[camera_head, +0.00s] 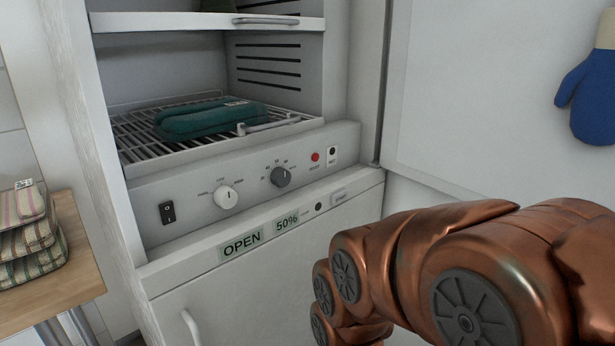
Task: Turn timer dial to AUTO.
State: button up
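The cabinet's control panel (190,188) carries two round dials. The white dial (225,197) is on the left, with small words around it. The dark grey dial (280,177) is to its right, with small marks around it. The lettering is too small to read, so I cannot tell which dial is the timer or where AUTO is. Both dials are unobstructed. My copper-coloured arm reaches in from the right and bends down in front of the lower door. My gripper itself does not show, and no part of my visible arm touches the dials.
A black rocker switch (167,213), a red light (315,156) and OPEN (242,244) and 50% (287,222) labels sit around the dials. The open door (470,90) stands right; a wooden table (75,265) stands left.

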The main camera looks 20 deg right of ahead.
aim_at(281, 177)
jog(key=z, duration=0.7)
jog(key=k, duration=1.05)
jog(key=u, duration=1.5)
jog(key=i, duration=0.5)
jog(key=z, duration=0.1)
